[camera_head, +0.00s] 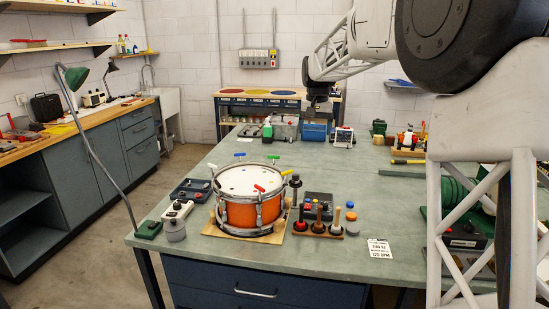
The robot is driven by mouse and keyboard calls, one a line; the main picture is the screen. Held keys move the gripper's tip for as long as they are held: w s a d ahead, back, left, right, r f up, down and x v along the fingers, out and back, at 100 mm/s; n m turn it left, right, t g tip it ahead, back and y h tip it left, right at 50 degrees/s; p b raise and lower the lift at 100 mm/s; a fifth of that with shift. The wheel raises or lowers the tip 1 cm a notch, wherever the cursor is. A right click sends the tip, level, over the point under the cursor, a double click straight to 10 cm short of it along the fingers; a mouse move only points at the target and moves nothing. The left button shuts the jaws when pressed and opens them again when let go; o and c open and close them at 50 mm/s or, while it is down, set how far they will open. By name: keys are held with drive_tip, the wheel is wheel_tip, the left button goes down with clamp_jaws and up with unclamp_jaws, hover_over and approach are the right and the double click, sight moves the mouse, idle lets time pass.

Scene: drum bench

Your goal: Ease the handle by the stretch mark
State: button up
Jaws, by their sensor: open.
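An orange drum (243,216) with a white head (238,181) and metal hoops sits on a wooden board (281,237) at the bench's front left. Coloured handles stand around its rim: a white handle (212,166), a blue handle (239,155), a green handle (273,158), a yellow handle (286,172) and a red handle (259,188). Small dark marks show on the head, but I cannot tell which is the stretch mark. My gripper (318,104) is open and empty, apart from the drum, up and to its right in the picture. Its fingertips are small and dark here.
A rack of knobbed tools (318,228), a dark box (318,204) and small jars (351,225) stand right of the drum. A white card (380,248) lies at front.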

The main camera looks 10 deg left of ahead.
drive_tip(key=w+a+f, duration=0.5)
drive_tip(key=w+a, duration=0.3)
drive_tip(key=w, duration=0.2)
hover_over(274, 156)
drive_tip(key=shift+g, duration=0.4)
drive_tip(key=f, duration=0.6)
drive_tip(key=shift+w+f, duration=0.1)
drive_tip(key=shift+w, duration=0.2)
drive_tip(key=shift+f, duration=0.1)
drive_tip(key=shift+f, duration=3.8)
drive_tip(key=c, duration=0.9)
